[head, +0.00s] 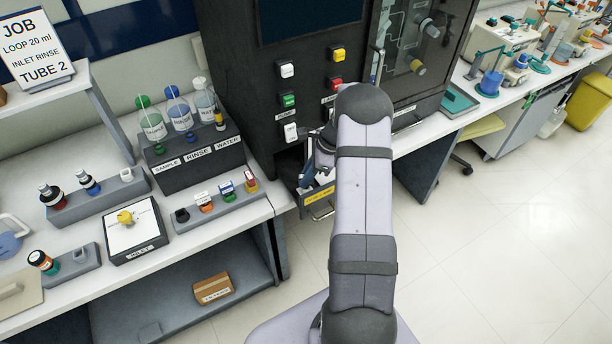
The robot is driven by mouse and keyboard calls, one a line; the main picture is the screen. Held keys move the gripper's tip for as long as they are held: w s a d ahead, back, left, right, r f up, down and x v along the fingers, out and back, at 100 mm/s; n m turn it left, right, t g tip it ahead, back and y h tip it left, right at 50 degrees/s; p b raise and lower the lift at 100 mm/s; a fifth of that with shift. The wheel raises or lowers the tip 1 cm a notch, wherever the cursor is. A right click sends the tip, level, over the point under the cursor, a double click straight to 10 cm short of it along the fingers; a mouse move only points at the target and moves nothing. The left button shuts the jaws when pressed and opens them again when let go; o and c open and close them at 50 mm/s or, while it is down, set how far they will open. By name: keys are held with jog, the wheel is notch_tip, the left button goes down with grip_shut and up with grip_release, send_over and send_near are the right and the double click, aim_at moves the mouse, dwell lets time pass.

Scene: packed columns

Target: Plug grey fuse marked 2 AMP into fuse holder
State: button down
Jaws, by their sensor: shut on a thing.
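My arm reaches up across the middle of the head view and bends down to the left at the dark cabinet. My gripper (310,172) shows only in part, small and dark, at an open drawer (321,207) low on the cabinet front. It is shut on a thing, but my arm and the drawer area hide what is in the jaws. Pale pieces lie in the drawer, too small to tell apart. I cannot make out the grey fuse marked 2 AMP or the fuse holder.
The cabinet (238,75) carries coloured switches (287,70). A bottle rack (197,160) stands left of it on the white bench (80,240), with small holders (217,212) and an inlet block (136,250) in front. A cardboard box (213,288) lies on the lower shelf.

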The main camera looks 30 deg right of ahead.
jog(key=shift+f, duration=0.5)
jog(key=c, duration=1.7)
grip_release()
jog(key=shift+o, duration=0.2)
jog(key=shift+r+b, duration=0.1)
jog(key=shift+b, duration=0.2)
jog(key=b+v, duration=0.2)
jog(key=v, duration=0.5)
jog(key=s+a+r+n+g+h, duration=0.1)
jog(key=s+a+r+n+h, duration=0.1)
jog(key=s+a+n, duration=0.8)
jog(key=s+a+r+n+g+h, duration=0.1)
jog(key=s+a+r+n, duration=0.1)
jog(key=s+a+n, duration=0.8)
jog(key=s+n, duration=0.2)
jog(key=n, duration=0.2)
jog(key=shift+s+r+h, duration=0.25)
jog(key=shift+s+h, duration=0.15)
